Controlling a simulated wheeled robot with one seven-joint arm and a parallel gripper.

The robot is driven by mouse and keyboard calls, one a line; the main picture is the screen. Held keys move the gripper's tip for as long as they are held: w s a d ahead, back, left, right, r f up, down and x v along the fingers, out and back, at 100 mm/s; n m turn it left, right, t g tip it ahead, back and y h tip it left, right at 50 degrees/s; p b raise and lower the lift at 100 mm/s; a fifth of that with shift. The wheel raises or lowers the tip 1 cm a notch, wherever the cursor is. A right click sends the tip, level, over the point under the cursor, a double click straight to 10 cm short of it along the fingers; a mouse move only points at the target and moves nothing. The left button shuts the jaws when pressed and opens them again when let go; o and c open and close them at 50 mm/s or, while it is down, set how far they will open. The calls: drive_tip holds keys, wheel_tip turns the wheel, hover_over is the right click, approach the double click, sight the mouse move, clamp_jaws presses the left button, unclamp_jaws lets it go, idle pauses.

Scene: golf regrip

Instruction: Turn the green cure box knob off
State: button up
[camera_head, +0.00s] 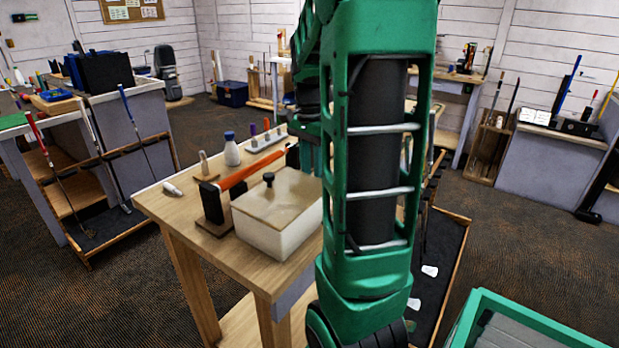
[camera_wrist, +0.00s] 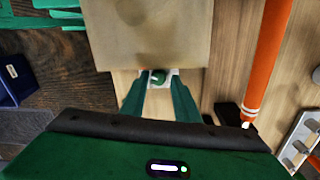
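The cure box (camera_head: 270,228) is a cream box with a tan lid and a dark lid handle (camera_head: 268,179), standing on the wooden bench. In the wrist view its tan top (camera_wrist: 150,35) fills the upper middle. The green knob (camera_wrist: 158,76), with a pale mark on it, sits on a small white plate at the box's near edge in that view. My gripper (camera_wrist: 157,83) is open, with one green finger on each side of the knob. Small gaps seem to show between fingers and knob; contact is unclear. The knob is hidden in the head view.
An orange shaft (camera_head: 240,170) lies across dark supports beside the box. A green-rimmed bin (camera_head: 530,318) is at lower right.

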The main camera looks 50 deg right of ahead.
drive_tip(key=shift+s+f, duration=0.1)
drive_tip(key=shift+f, duration=0.45)
clamp_jaws()
drive_tip(key=shift+r+n+h, duration=0.1)
drive_tip(key=shift+n+h, duration=0.2)
drive_tip(key=shift+n, duration=2.6)
